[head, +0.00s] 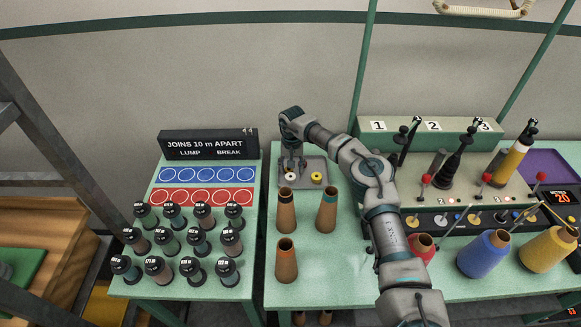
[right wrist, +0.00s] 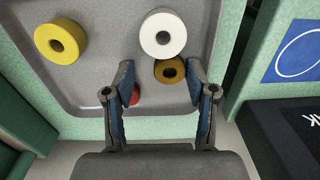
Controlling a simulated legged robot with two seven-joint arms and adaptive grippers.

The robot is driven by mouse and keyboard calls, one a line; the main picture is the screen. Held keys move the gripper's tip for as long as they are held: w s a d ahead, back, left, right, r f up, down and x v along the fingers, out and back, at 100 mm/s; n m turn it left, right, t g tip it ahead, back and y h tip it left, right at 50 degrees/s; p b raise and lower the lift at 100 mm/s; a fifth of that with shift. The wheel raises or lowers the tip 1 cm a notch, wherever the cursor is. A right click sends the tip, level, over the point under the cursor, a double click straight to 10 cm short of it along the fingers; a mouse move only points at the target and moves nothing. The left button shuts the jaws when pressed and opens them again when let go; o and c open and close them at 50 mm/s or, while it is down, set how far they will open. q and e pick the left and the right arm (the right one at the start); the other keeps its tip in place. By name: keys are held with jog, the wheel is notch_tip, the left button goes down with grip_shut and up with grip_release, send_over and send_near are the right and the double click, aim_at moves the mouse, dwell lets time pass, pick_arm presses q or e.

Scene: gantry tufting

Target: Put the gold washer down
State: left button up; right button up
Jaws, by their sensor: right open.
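The gold washer (right wrist: 170,71) is a dark gold ring with a dark hole. In the right wrist view it lies at the grey tray (right wrist: 100,95), just below the white washer (right wrist: 163,35), which overlaps its upper edge in the picture. My right gripper (right wrist: 160,76) is open, with the gold washer showing between its fingertips, close to the right-hand one. I cannot tell if that finger touches it. In the head view my right gripper (head: 292,166) is over the back left of the tray (head: 308,205), and the gold washer cannot be made out. My left gripper is out of view.
A yellow washer (right wrist: 60,41) lies apart in the tray; a red piece (right wrist: 134,95) shows partly behind the left finger. Brown cones (head: 286,212) stand in front of the tray. A black sign (head: 209,144) stands to the left. The tray's right part has free room.

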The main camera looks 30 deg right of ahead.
jog(key=shift+r, duration=0.2)
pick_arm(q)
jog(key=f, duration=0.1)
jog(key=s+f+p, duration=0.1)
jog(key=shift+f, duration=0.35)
pick_arm(e)
notch_tip(320, 180, up, 12)
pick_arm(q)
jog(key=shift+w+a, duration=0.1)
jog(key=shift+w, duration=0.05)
pick_arm(e)
jog(key=shift+a, duration=0.15)
